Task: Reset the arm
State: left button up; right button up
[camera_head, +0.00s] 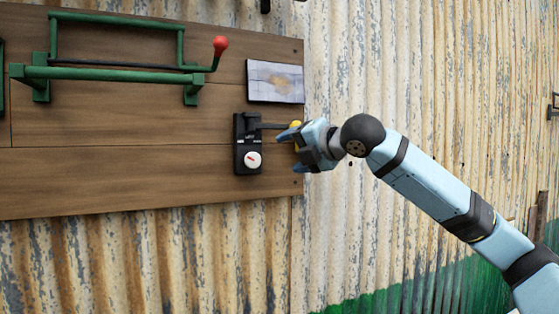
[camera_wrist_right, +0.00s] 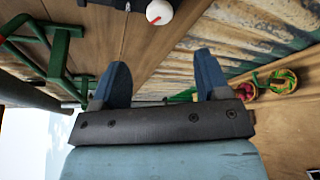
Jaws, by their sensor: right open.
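A black device (camera_head: 240,160) is fixed to the wooden board and carries a white round knob (camera_head: 253,160) with a red mark. The knob also shows at the top of the right wrist view (camera_wrist_right: 159,12). A dark lever (camera_head: 270,126) reaches right from the device towards a yellow end (camera_head: 296,124). My right gripper (camera_head: 297,151) is at that end, to the right of the device. Its blue fingers stand apart in the wrist view (camera_wrist_right: 160,72), with nothing seen between them. Whether a finger touches the lever cannot be told. My left gripper is out of view.
The wooden board (camera_head: 100,180) hangs on a rusty corrugated wall (camera_head: 440,70). Above the device are a pale plate (camera_head: 275,82) and a green frame (camera_head: 120,74) with a red-knobbed crank (camera_head: 220,46). The wrist view shows baskets (camera_wrist_right: 283,80) at right.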

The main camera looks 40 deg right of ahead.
jog(key=shift+s+d, duration=0.1)
jog(key=shift+s, duration=0.3)
jog(key=w+a+f+m+g+y, duration=0.1)
jog(key=w+a+f, duration=0.35)
jog(key=f, duration=0.45)
jog(key=w+a+f+m+g+y, duration=0.15)
jog(key=w+a+f, duration=0.3)
jog(key=f, duration=0.55)
jog(key=s+a+f+m+y, duration=0.1)
jog(key=a+f+m, duration=0.15)
jog(key=f, duration=0.55)
jog(key=s+a+f+m, duration=0.1)
jog(key=a+f, duration=0.3)
jog(key=f, duration=0.4)
jog(key=s+a+f+m+y, duration=0.1)
jog(key=s+a+f+m, duration=0.15)
jog(key=f, duration=0.55)
jog(key=s+a+f+m+h, duration=0.1)
jog(key=s+f+m, duration=0.3)
jog(key=s+f, duration=0.5)
jog(key=s+a+f+m+g+h, duration=0.1)
jog(key=s+a+f+m, duration=0.2)
jog(key=s+f, duration=0.7)
jog(key=s+a+f+m+g+h, duration=0.1)
jog(key=s+a+f+m, duration=0.2)
jog(key=s+f+m, duration=0.3)
jog(key=s+f, duration=0.3)
jog(key=f, duration=0.3)
jog(key=shift+s, duration=0.35)
jog(key=shift+m, duration=0.25)
